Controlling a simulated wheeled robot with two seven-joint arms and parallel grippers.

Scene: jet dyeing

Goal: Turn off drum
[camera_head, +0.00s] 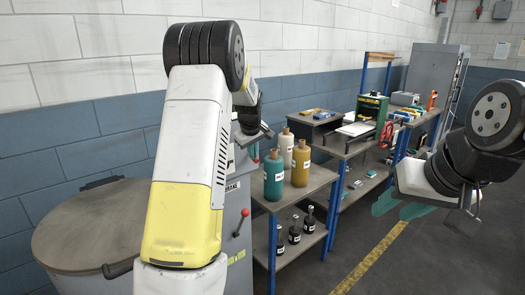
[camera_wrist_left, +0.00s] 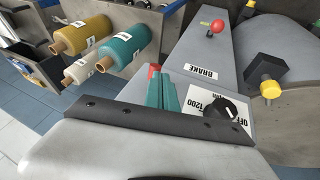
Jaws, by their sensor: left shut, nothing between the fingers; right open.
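The grey drum (camera_head: 90,225) with a round lid stands at the left in the head view. Its grey control panel (camera_head: 236,205) is partly hidden behind my left arm. In the left wrist view, a black round knob (camera_wrist_left: 222,108) sits on a white dial plate (camera_wrist_left: 205,97) marked OFF and 1200. The knob's exact setting is hard to read. My left gripper (camera_wrist_left: 163,88) is shut and empty, its teal fingers just left of the dial plate; contact cannot be told. My right gripper (camera_head: 400,206) is open and empty at the right, over the floor.
A red-balled lever (camera_wrist_left: 217,26) marked BRAKE stands beyond the dial; it also shows in the head view (camera_head: 245,212). A black and yellow part (camera_wrist_left: 268,88) is right of the panel. A bench with teal (camera_head: 274,176), yellow and cream bottles is close by. Open floor lies at right.

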